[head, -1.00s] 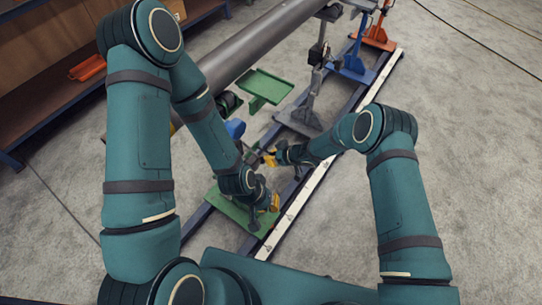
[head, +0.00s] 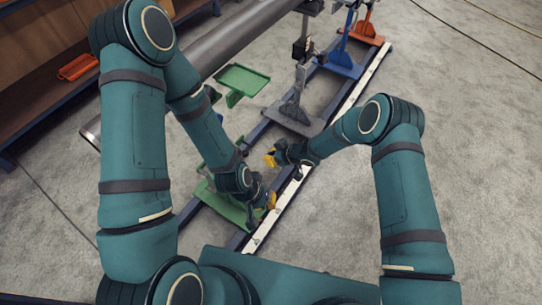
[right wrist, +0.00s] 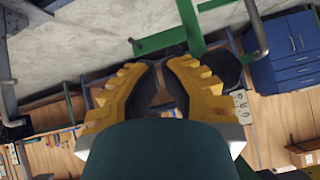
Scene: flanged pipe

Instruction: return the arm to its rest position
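My left gripper (head: 268,200) has yellow fingers and points down over the green base plate (head: 225,208) of the frame, in the lower middle of the head view. It is small and partly hidden by its own arm, so I cannot tell its opening. My right gripper (head: 272,159) is just beyond it, above the frame. In the right wrist view its yellow fingers (right wrist: 163,68) slant inward and their tips come together, with a gap lower down between the dark pads. I see nothing held there. Both arms are bent, elbows high, with forearms reaching forward and inward.
A grey pipe (head: 235,36) runs beyond my left arm. A green tray (head: 243,79), a grey stand (head: 293,108), a blue stand (head: 345,58) and an orange stand (head: 366,29) stand along the frame. A wooden bench (head: 40,85) is at left. Floor at right is clear.

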